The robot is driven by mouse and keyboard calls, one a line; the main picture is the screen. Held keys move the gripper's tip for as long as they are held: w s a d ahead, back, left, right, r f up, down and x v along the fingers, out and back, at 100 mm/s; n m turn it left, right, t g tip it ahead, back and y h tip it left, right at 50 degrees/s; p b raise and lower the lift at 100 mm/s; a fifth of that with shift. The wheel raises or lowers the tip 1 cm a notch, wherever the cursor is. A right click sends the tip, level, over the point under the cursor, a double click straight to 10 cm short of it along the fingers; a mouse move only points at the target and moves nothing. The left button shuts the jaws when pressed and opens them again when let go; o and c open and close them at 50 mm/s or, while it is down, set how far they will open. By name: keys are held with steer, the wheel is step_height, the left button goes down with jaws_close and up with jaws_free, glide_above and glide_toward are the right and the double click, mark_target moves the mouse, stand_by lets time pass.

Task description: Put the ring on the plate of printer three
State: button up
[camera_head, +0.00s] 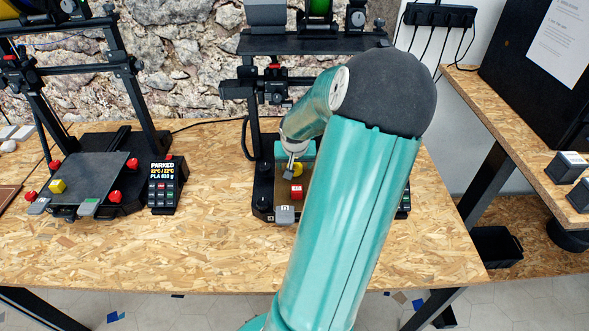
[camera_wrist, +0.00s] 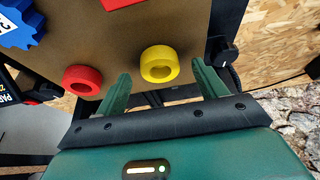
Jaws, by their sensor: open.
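My gripper (camera_wrist: 158,71) is open and empty over the back edge of a brown plate (camera_wrist: 195,25). A yellow ring (camera_wrist: 173,60) lies on the plate between the lines of my two fingers, with gaps on both sides. A red ring (camera_wrist: 96,76) lies left of it, outside my left finger. In the head view, my gripper (camera_head: 291,168) is low over the middle printer (camera_head: 264,190); my arm hides much of that printer and both rings. I cannot read which printer is number three.
The wrist view also shows a blue gear-shaped piece (camera_wrist: 22,24) and part of a red piece (camera_wrist: 122,3). Bare bench lies in front.

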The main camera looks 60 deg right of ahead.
steer(key=shift+w+d+f, duration=0.1)
steer(key=shift+d+f, duration=0.05)
steer(key=shift+f, duration=0.35)
steer(key=c, duration=1.1)
steer(key=shift+r, duration=0.1)
